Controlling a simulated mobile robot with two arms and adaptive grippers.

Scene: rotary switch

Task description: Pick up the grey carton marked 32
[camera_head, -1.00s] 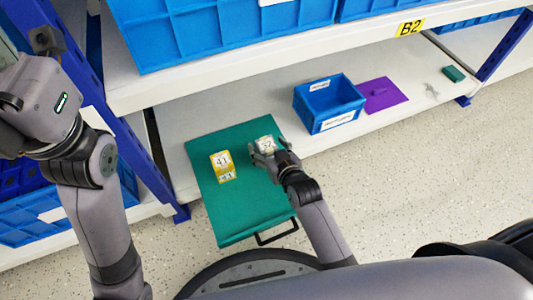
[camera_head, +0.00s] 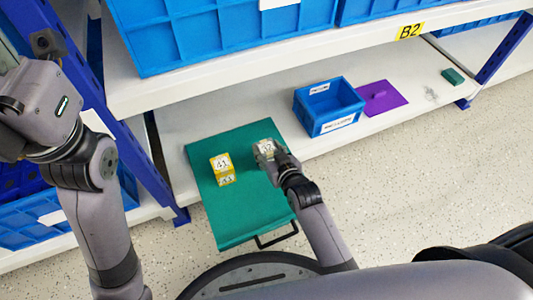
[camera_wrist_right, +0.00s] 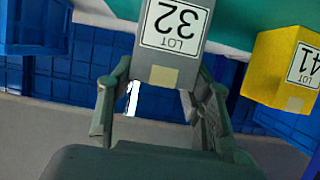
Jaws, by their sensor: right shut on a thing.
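The grey carton marked 32 (camera_head: 265,148) is on or just above the green tray (camera_head: 236,226), toward its right side; I cannot tell whether it touches the tray. My right gripper (camera_head: 273,156) is shut on it from the near side. In the right wrist view the carton (camera_wrist_right: 172,50) shows its white label, upside down, between the two fingers of the right gripper (camera_wrist_right: 168,92). My left arm comes in at the left, but its gripper fingers are not visible.
A yellow carton marked 41 (camera_head: 222,168) stands on the tray, left of the grey one. A small blue bin (camera_head: 328,104) and a purple board (camera_head: 382,97) lie farther right on the white shelf. The upper shelf (camera_head: 250,65) with blue crates overhangs behind.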

